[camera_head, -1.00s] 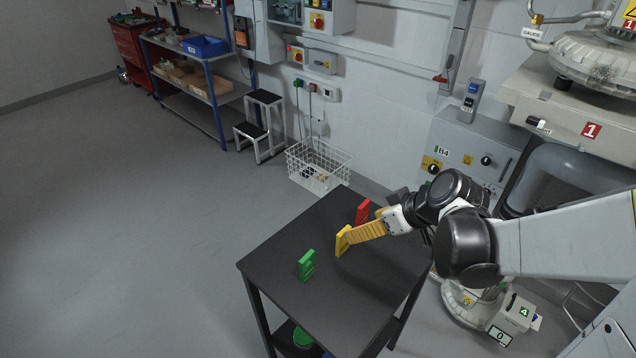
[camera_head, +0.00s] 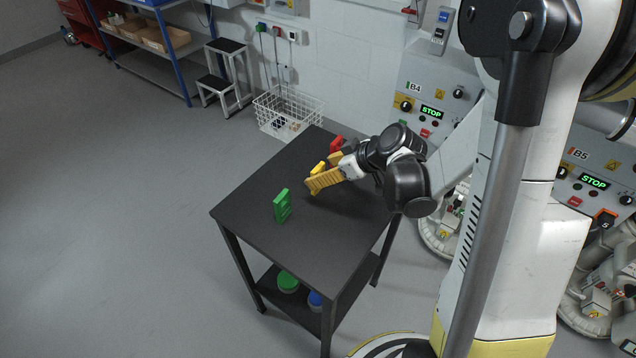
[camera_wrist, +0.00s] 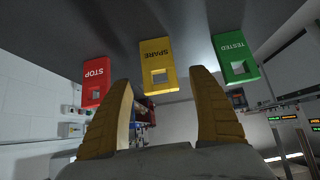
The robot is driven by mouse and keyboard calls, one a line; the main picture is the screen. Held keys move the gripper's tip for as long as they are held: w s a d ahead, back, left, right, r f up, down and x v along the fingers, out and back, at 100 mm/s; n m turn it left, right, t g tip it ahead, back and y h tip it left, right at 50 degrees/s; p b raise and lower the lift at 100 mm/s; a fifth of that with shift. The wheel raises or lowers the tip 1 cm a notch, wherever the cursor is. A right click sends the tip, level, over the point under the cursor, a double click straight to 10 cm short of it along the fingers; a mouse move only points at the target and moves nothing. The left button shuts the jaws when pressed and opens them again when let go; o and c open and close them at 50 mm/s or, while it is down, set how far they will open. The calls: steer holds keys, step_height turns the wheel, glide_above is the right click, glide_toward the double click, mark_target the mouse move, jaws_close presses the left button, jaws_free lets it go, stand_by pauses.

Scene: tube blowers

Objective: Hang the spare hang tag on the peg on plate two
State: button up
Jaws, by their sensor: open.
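The yellow hang tag marked SPARE (camera_wrist: 157,66) stands on the dark table; in the head view its top (camera_head: 318,167) shows beside my fingers. My gripper (camera_head: 322,171) is open, its two yellow fingers at the tag. In the wrist view, turned upside down, the tag lies ahead, between the lines of the two fingertips (camera_wrist: 160,80), with gaps at both sides. I cannot tell whether either finger touches it. I cannot make out plate two or its peg in the current views.
A red STOP tag (camera_wrist: 96,82) and a green TESTED tag (camera_wrist: 235,58) stand on either side of the yellow one on the table (camera_head: 260,215). A wire basket (camera_head: 287,110) and step stool (camera_head: 222,75) stand behind. Panel B4 (camera_head: 430,105) is at the right.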

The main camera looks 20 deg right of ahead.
steer(key=x, duration=0.2)
steer(key=shift+w+a+f+b, duration=0.15)
steer(key=shift+f+b, duration=0.2)
steer(key=shift+r, duration=0.1)
steer(key=c, duration=1)
steer(key=shift+c, duration=0.2)
step_height(320, 180, up, 4)
steer(key=p, duration=0.3)
steer(key=shift+r, duration=0.2)
steer(key=d+r+p, duration=0.4)
steer(key=d+r, duration=0.3)
steer(key=d, duration=0.5)
steer(key=s+a+m+t+h, duration=0.1)
steer(key=a+m+h, duration=0.4)
steer(key=a, duration=0.7)
steer(key=shift+s+m+t, duration=0.4)
steer(key=shift+s+m, duration=0.1)
steer(key=shift+m, duration=0.7)
